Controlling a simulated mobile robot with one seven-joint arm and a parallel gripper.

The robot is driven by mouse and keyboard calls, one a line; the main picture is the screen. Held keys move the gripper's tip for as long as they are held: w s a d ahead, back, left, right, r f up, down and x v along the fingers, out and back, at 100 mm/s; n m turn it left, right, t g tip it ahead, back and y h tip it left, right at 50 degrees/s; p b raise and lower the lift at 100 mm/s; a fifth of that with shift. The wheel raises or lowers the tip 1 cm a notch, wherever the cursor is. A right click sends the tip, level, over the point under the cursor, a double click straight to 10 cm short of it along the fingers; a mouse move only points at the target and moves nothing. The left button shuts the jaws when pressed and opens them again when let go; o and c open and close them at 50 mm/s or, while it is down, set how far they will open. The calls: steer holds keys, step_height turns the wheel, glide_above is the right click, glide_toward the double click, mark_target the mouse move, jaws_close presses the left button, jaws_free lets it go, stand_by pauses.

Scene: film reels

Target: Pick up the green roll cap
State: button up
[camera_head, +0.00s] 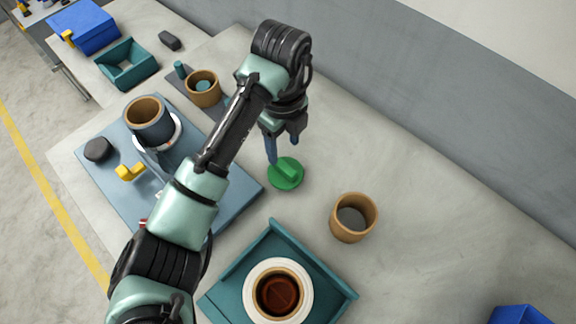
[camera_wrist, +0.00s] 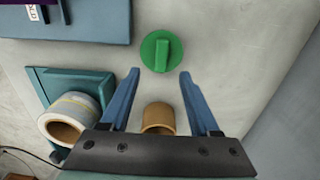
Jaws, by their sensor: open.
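The green roll cap (camera_head: 286,174) is a flat round disc with a raised bar across its top. It lies on the grey table to the right of the blue plate. In the wrist view the cap (camera_wrist: 161,51) lies just beyond the fingertips, roughly centred between them. My gripper (camera_head: 283,150) is over the table close to the cap, fingers pointing down. In the wrist view the two blue fingers of my gripper (camera_wrist: 159,73) are spread apart with nothing between the tips.
A tan cup-like roll (camera_head: 353,217) stands right of the cap. A teal tray (camera_head: 335,292) holding a white-ringed roll (camera_head: 251,290) is in front. The blue plate (camera_head: 108,188) with a machine and yellow part (camera_head: 130,172) is left.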

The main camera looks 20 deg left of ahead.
mark_target(285, 167)
steer(key=shift+w+d+f+p, duration=0.1)
steer(key=shift+f+p, duration=0.45)
steer(key=shift+f, duration=3.45)
jaws_close()
